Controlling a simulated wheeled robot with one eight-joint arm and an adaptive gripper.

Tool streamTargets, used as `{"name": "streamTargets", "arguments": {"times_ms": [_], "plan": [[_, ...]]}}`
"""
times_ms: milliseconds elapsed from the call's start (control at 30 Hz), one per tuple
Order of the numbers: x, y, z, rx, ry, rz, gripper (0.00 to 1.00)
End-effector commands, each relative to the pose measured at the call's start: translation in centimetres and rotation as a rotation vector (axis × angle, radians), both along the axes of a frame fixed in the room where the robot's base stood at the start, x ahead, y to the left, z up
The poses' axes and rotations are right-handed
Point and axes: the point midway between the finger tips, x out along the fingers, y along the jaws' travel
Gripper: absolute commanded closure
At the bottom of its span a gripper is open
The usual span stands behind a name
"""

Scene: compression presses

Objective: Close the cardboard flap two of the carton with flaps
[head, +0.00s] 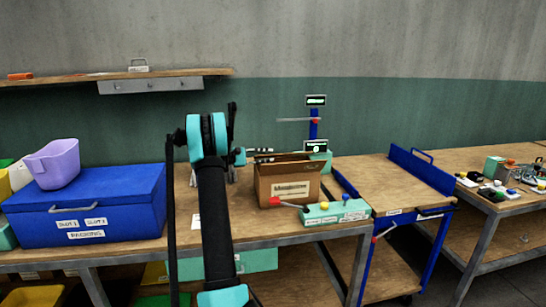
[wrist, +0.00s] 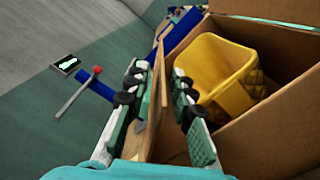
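The brown cardboard carton (head: 289,183) stands on the workbench, with a label on its front. The wrist view shows it open from above, with its inner wall (wrist: 262,122) and a yellow bin (wrist: 212,68) inside. My gripper (head: 264,155) is at the carton's left top edge. In the wrist view, my gripper (wrist: 160,104) has its two fingers apart, on either side of an upright cardboard panel (wrist: 157,82). I cannot tell whether this panel is a flap or the side wall. Another cardboard flap (wrist: 275,10) shows at the top right.
A blue case (head: 95,205) with a purple bin (head: 54,163) on it stands left. A control box with a red handle (head: 335,212) is in front of the carton. A blue post (head: 314,124) with a red-tipped lever stands behind. A wooden-topped cart (head: 385,185) is right.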

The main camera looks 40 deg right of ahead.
Motion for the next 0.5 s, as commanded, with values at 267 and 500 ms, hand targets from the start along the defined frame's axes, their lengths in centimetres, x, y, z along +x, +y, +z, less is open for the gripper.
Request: {"name": "streamTargets", "arguments": {"times_ms": [267,500], "plan": [[3.1,4.9,0.0,0.000,0.000,0.002,0.76],[4.4,7.1,0.0,0.000,0.000,0.000,0.76]]}}
